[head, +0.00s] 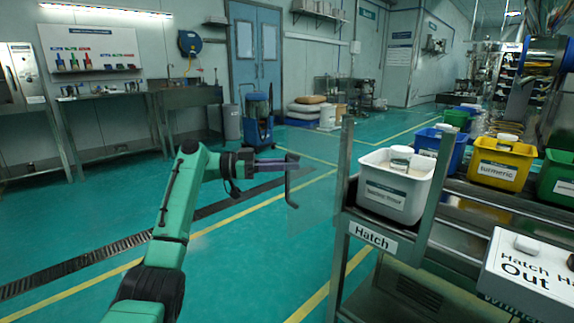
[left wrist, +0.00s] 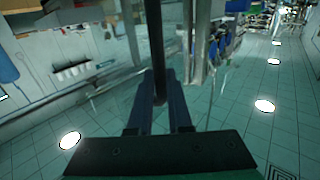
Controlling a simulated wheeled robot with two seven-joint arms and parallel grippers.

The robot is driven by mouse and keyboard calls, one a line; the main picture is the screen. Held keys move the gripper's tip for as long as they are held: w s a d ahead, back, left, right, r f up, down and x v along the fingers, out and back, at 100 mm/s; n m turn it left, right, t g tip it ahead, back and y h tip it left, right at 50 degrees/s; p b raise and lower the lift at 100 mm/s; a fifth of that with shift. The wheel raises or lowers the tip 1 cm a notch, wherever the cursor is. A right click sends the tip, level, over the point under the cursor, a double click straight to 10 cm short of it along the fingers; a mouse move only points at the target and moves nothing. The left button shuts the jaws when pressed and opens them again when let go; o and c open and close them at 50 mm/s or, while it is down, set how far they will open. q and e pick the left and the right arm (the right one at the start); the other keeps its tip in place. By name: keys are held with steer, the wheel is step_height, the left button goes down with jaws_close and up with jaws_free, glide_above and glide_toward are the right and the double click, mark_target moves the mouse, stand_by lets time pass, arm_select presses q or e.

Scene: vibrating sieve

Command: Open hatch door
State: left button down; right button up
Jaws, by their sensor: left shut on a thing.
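The hatch door (head: 312,205) is a clear, faintly tinted panel in the head view. It stands upright and extends left from the metal post beside the "Hatch" label (head: 373,238). Its dark handle (head: 289,186) is at the panel's left edge. My left gripper (head: 290,163) reaches it from the left and is shut on the handle near its upper end. In the left wrist view, the dark upright handle bar (left wrist: 156,45) stands between the two fingers (left wrist: 159,90). My right gripper is out of view.
A white labelled bin (head: 395,190) stands behind the post on the metal frame. Yellow (head: 500,164) and blue (head: 459,152) bins stand farther back. A "Hatch ... Out" button box (head: 525,265) is at the lower right. Open green floor (head: 240,260) lies left of the door.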

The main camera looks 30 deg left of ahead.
arm_select(q)
steer(key=c, duration=0.8)
jaws_free()
steer(key=shift+d, duration=0.1)
steer(key=shift+c, duration=0.2)
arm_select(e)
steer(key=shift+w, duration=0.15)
arm_select(q)
steer(key=p+v, duration=0.1)
steer(key=v, duration=1.3)
steer(key=shift+a, duration=0.3)
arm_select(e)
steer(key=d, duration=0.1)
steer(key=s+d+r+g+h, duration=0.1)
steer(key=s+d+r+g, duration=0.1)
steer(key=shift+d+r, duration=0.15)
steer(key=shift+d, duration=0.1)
arm_select(q)
steer(key=shift+f, duration=0.1)
